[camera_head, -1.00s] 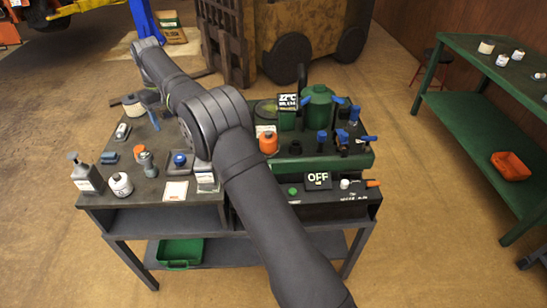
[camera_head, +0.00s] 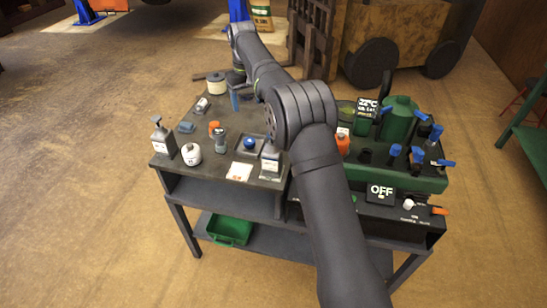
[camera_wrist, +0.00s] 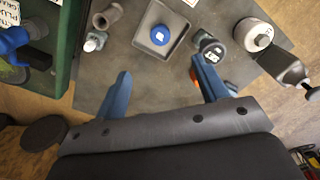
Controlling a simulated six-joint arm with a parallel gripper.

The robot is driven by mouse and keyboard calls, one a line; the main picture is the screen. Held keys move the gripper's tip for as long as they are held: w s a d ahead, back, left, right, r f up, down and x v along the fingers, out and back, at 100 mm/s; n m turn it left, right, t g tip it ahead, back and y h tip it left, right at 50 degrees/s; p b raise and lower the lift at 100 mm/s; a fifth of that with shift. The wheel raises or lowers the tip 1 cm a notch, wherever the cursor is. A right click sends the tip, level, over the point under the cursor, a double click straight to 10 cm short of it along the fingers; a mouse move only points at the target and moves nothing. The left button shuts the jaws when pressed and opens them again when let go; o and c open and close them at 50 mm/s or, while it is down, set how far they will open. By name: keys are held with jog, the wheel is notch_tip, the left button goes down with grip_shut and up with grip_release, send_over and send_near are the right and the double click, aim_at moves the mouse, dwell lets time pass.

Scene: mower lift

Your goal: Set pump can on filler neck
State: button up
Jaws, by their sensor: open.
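A grey bottle with a pump top (camera_head: 163,142), which looks like the pump can, stands upright at the left edge of the bench. It also shows at the right of the wrist view (camera_wrist: 285,68). Black necks (camera_head: 392,158) with blue levers stand on the green unit at the right; I cannot tell which, if any, is the filler neck. My gripper (camera_wrist: 160,66) is open and empty above the bench, its two blue fingers apart. The pump bottle is right of the fingers in the wrist view, not between them. In the head view my arm hides most of the gripper.
A white can (camera_head: 191,154) stands beside the pump bottle. A grey cylinder (camera_head: 221,140) and a tray with a blue-topped piece (camera_wrist: 159,34) are close by. An OFF sign (camera_head: 381,191) stands before the green unit. A green bin (camera_head: 229,230) is on the lower shelf.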

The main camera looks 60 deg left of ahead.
jog(key=o, duration=0.4)
jog(key=shift+d+r, duration=0.15)
jog(key=shift+c, duration=0.2)
jog(key=shift+o, duration=0.5)
jog(key=d+r+n, duration=0.2)
jog(key=d+r, duration=0.1)
jog(key=d, duration=0.3)
jog(key=w+d+r+n, duration=0.1)
jog(key=d+r+n, duration=0.1)
jog(key=d, duration=0.4)
jog(key=shift+w+r, duration=0.3)
jog(key=shift+r, duration=0.45)
send_near(272, 157)
jog(key=a+f, duration=0.1)
jog(key=f, duration=0.1)
jog(key=w+f, duration=0.1)
jog(key=f, duration=0.2)
jog(key=a+f, duration=0.1)
jog(key=f, duration=0.2)
jog(key=shift+w+a, duration=0.3)
jog(key=shift+w, duration=0.1)
jog(key=c, duration=1.9)
jog(key=shift+r, duration=0.15)
